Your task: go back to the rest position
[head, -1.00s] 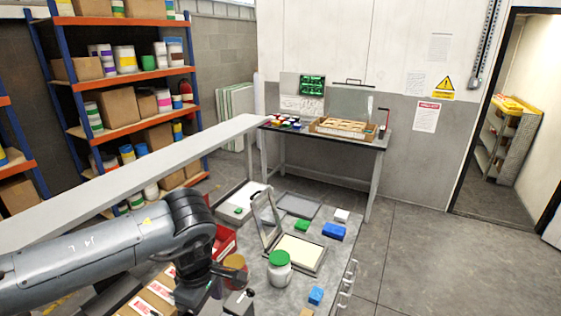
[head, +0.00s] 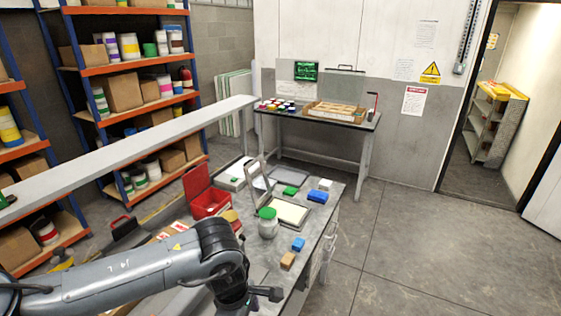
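My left arm comes in from the lower left of the head view. Its gripper (head: 258,297) hangs low over the near end of the grey worktable (head: 319,217), this side of the white jar with the green lid (head: 268,226). The gripper is seen from above and behind. I see no object in it, but whether its fingers are open or shut is not clear. My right gripper is not in view.
On the table are an open red box (head: 208,204), a frame with a raised lid (head: 291,213), blue blocks (head: 317,196) and a tan block (head: 287,261). A grey beam (head: 130,150) runs along the left. Open floor (head: 420,255) lies right.

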